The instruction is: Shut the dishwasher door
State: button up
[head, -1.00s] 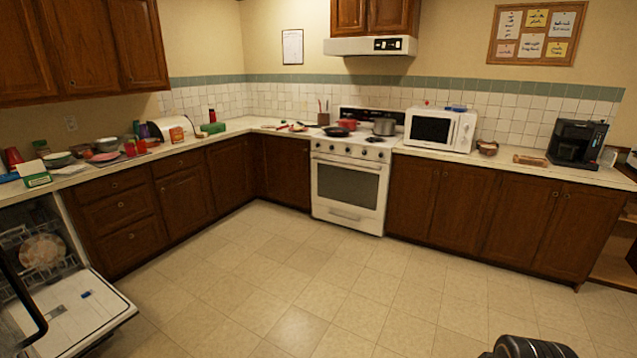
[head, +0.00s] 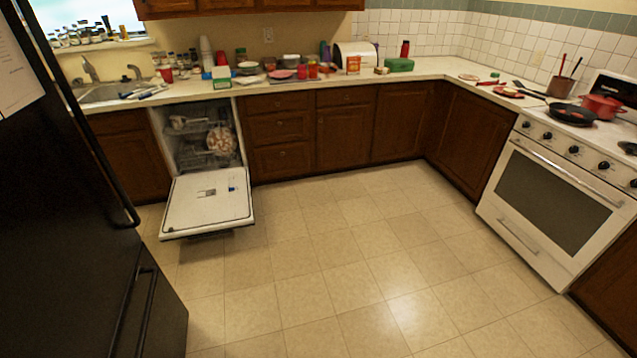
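The dishwasher door (head: 205,206) is white inside and hangs fully open, lying about level above the floor, in the head view left of centre. The dishwasher (head: 196,140) behind it is open, with wire racks and a patterned plate (head: 221,140) standing inside. The racks appear to be within the tub. My gripper is not in view, so its state and place are hidden.
A black fridge (head: 75,200) fills the left side, near the door's left. The tiled floor (head: 310,255) in front and right of the door is clear. A white stove (head: 555,190) stands right. Counters hold clutter and a sink (head: 110,92).

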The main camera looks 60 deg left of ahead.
aim_at(192, 214)
jog(key=u, duration=2.75)
jog(key=i, duration=3.6)
jog(key=u, duration=2.3)
